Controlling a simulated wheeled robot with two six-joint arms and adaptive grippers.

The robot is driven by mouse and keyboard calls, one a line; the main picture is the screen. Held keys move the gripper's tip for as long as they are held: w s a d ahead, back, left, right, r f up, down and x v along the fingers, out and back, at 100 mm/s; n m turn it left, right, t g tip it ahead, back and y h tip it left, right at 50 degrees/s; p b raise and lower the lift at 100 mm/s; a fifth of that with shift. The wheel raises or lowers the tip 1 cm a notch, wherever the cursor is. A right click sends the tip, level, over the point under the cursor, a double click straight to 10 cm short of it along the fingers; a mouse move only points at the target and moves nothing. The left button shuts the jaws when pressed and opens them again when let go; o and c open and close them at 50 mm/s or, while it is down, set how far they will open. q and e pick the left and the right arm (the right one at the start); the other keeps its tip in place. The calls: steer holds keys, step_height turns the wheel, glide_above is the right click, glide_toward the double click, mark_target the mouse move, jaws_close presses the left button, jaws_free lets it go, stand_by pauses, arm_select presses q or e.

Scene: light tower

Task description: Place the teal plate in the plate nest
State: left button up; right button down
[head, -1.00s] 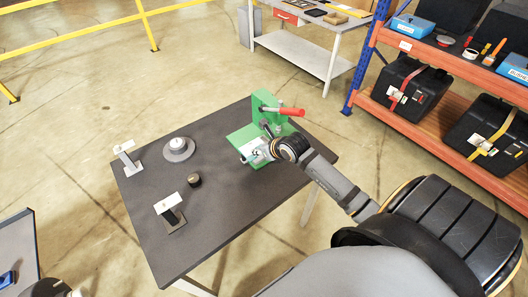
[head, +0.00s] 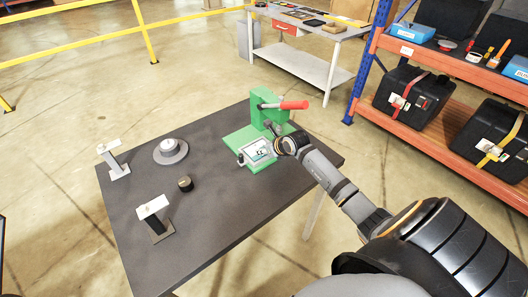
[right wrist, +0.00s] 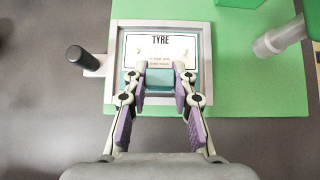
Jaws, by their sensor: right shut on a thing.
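The teal plate (right wrist: 127,52) carries a white label reading TYRE and shows teal along its edges. In the right wrist view it lies within the outline of the grey square frame of the plate nest (right wrist: 205,28); I cannot tell whether it is fully down. The nest (head: 241,158) sits on the green base of a press. My right gripper (right wrist: 160,80) is shut on the plate's near teal part, its fingers covering some of it. In the head view the right gripper (head: 272,148) is at the plate's right side. My left gripper is not in view.
The green press (head: 268,108) with a red-handled lever (head: 286,105) rises behind the nest. A black-knobbed handle (right wrist: 85,60) sticks out left of the nest. Two white-topped stands (head: 154,208), a round grey piece (head: 171,151) and a dark knob (head: 185,184) stand on the left of the table.

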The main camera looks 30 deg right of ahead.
steer(key=shift+r, duration=0.1)
steer(key=shift+s, duration=0.1)
steer(key=c, duration=1.1)
jaws_free()
steer(key=shift+r, duration=0.2)
steer(key=p+v, duration=0.1)
steer(key=v, duration=1)
steer(key=shift+s+r+p, duration=0.2)
steer(key=shift+s+p, duration=0.1)
steer(key=shift+p, duration=0.1)
